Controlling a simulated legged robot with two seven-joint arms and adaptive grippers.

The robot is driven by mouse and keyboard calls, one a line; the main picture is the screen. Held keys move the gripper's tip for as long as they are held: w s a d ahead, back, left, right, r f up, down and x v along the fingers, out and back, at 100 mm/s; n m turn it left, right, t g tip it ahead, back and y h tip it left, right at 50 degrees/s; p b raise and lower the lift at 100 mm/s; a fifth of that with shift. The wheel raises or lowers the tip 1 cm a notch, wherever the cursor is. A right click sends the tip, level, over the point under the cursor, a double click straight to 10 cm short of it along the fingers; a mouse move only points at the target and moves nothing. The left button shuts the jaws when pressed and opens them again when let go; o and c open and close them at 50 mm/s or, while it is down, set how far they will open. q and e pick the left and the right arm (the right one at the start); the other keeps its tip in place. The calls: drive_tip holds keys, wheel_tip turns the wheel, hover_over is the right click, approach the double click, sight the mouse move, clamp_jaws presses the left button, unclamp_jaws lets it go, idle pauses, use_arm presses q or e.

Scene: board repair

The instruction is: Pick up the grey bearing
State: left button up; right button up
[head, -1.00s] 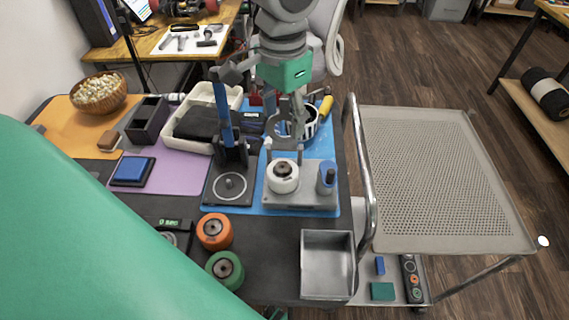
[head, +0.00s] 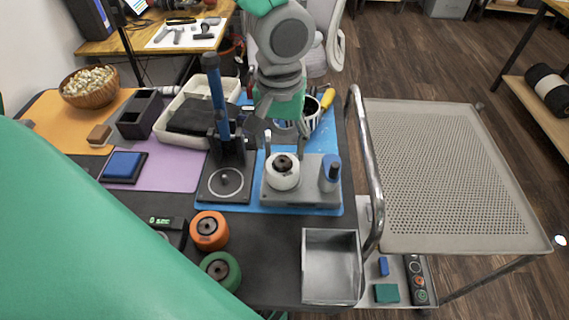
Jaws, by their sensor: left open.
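The grey bearing (head: 283,162) appears to be the dark grey metal centre of a white wheel (head: 283,178). The wheel lies flat on a grey fixture (head: 312,196) on the blue mat. My left gripper (head: 285,143) comes down from the top of the head view, just above and behind the wheel. Its fingers are apart with nothing between them. Whether a fingertip touches the wheel cannot be told. My right gripper is not in view.
A blue-handled press (head: 219,105) stands left of the fixture. A blue-topped post (head: 330,172) rises at its right. Orange (head: 209,231) and green (head: 222,270) wheels and an empty metal tray (head: 331,265) lie in front. A perforated cart (head: 445,170) is at right.

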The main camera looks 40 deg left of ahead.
sight(282, 162)
use_arm(q)
drive_tip(key=shift+a+f, duration=0.1)
drive_tip(key=shift+f, duration=0.2)
drive_tip(key=f+b, duration=0.1)
drive_tip(key=f, duration=0.4)
drive_tip(key=shift+w+b, duration=0.2)
drive_tip(key=shift+b, duration=0.15)
drive_tip(key=shift+s+r, duration=0.1)
drive_tip(key=shift+s+d, duration=0.1)
drive_tip(key=shift+d, duration=0.1)
drive_tip(key=c, duration=1.2)
